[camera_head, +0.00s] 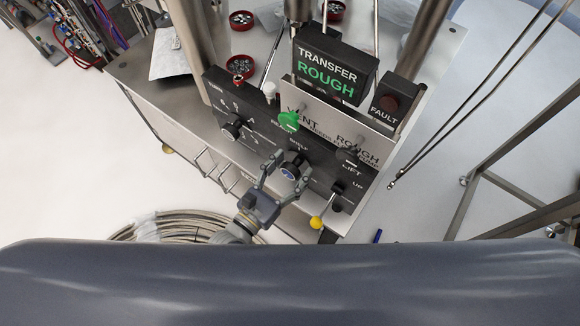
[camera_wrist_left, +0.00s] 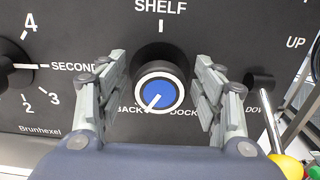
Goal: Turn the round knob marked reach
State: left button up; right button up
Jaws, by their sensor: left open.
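A round black knob with a blue cap and white ring (camera_wrist_left: 158,92) sits on a black panel. It also shows in the head view (camera_head: 290,172). SHELF is printed above it, BACK lower left and DOCK lower right; a word above SHELF in the head view is partly hidden and seems to begin with RE. The white line on the cap slants to the lower left, towards BACK. My left gripper (camera_head: 284,174) is open, with one finger on each side of the knob; in the wrist view (camera_wrist_left: 160,90) gaps show beside it. My right gripper is not seen.
Left of it is another black knob (camera_head: 231,130) with numbers and SECONDS. A green button (camera_head: 289,121) is above. Right is a lever with a yellow ball (camera_head: 316,222), near UP and DOWN. A TRANSFER ROUGH display (camera_head: 330,70) and a FAULT box (camera_head: 392,98) stand behind.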

pick_arm(q)
jog(key=c, duration=1)
jog(key=shift+m, duration=0.3)
